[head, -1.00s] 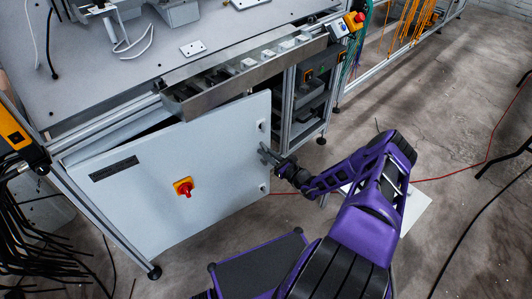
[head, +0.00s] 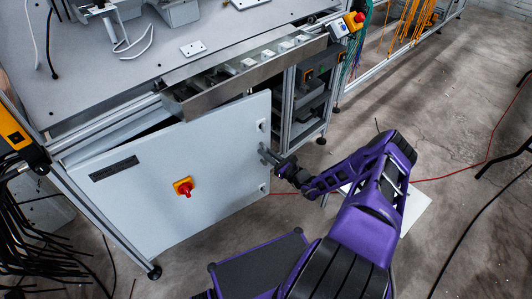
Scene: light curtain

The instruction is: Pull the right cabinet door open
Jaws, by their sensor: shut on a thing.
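The right cabinet door (head: 150,205) is a light grey panel under the workbench. It has a red and yellow rotary switch (head: 184,188) and a dark label plate (head: 114,168). The door stands ajar, its right edge swung out from the frame, with a dark gap along its top. My gripper (head: 268,156) is at the door's right edge, between two small edge fittings, and is shut on that edge. The fingertips are small here, and the exact contact is hard to see.
A metal parts tray (head: 240,80) juts from the bench front above the door. Open shelves (head: 312,85) stand right of the cabinet. Black cables (head: 30,240) hang at the left. A thin red cable (head: 465,170) crosses the floor at right.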

